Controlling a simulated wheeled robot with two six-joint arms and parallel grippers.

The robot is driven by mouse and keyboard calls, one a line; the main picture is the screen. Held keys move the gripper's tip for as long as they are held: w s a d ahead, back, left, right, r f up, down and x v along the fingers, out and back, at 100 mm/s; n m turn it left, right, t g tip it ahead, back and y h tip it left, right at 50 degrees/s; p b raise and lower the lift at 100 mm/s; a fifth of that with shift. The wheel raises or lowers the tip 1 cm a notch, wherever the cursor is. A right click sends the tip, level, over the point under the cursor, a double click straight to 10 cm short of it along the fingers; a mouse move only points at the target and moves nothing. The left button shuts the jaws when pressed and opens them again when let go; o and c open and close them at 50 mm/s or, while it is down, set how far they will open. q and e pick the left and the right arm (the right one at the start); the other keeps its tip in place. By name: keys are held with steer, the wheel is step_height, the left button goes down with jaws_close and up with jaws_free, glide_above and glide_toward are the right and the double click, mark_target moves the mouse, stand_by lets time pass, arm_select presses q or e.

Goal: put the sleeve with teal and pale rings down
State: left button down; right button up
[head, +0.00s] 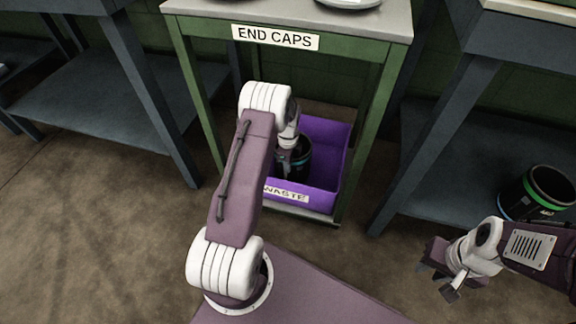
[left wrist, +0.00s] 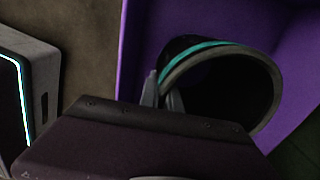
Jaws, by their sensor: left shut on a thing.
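The black sleeve with a teal ring (head: 303,160) is inside the purple waste bin (head: 334,165) in the head view, partly hidden behind my left arm. In the left wrist view the sleeve (left wrist: 215,50) is tilted, its open mouth facing the camera, with the purple bin walls around it. My left gripper (left wrist: 163,92) is shut on the wall of the sleeve near its rim. Whether the sleeve touches the bin floor I cannot tell. A pale ring is not clear. My right gripper (head: 447,284) is open and empty, low at the right.
The bin stands under a green-framed table (head: 190,75) labelled END CAPS. Another black sleeve with a green ring (head: 546,186) stands on the lower shelf at the right. Blue-grey benches (head: 90,95) stand on both sides. Brown floor (head: 100,240) is clear at the left.

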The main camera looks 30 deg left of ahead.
arm_select(q)
steer(key=shift+f, duration=0.45)
steer(key=c, duration=1.6)
jaws_free()
steer(key=shift+o, duration=0.2)
steer(key=shift+r, duration=0.1)
step_height(320, 180, up, 9)
steer(key=p, duration=0.5)
steer(key=shift+p, duration=0.3)
steer(key=shift+f, duration=0.25)
steer(key=shift+s, duration=0.1)
